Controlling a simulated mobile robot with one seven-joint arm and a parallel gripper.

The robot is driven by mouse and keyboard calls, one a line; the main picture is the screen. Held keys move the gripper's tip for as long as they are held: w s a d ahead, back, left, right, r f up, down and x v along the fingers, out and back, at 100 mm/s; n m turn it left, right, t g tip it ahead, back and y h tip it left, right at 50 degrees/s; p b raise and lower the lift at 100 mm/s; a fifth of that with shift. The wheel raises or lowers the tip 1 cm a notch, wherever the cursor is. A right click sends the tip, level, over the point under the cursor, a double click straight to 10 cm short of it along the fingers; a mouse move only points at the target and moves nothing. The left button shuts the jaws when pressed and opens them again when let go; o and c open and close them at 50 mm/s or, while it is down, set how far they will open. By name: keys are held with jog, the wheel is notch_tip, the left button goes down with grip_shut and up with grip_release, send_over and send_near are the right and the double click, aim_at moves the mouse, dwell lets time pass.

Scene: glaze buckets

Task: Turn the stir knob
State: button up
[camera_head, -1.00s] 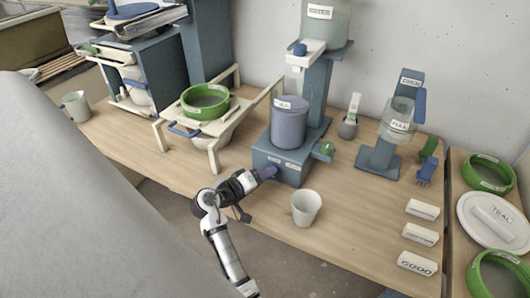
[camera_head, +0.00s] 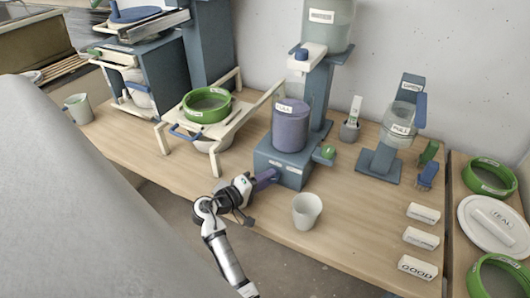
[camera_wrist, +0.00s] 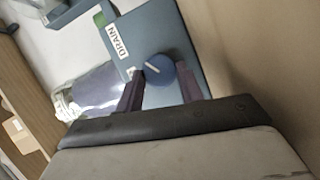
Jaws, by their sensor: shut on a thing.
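A blue round knob (camera_wrist: 160,68) with a white line sits on the blue-grey face of the machine base in the wrist view. A label beside it reads DRAIN (camera_wrist: 122,38); I see no stir label there. My gripper's (camera_wrist: 161,76) dark purple fingers lie on either side of this knob and are shut on it. In the head view my gripper (camera_head: 276,177) reaches the front left of the blue base (camera_head: 291,172), hiding the knob. A purple-grey bucket (camera_head: 290,128) stands upright on the base. A green knob (camera_head: 327,152) is on the base's right side.
A white cup (camera_head: 307,210) stands on the table just right of my gripper. A stand with a green ring (camera_head: 206,104) is to the left. A blue stand with a clear jar (camera_head: 400,125) and several white label blocks (camera_head: 420,238) are to the right.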

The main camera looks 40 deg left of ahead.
jog(key=o, duration=1)
jog(key=b+v, duration=0.3)
jog(key=v, duration=1.1)
jog(key=shift+b, duration=0.35)
jog(key=shift+d+r, duration=0.1)
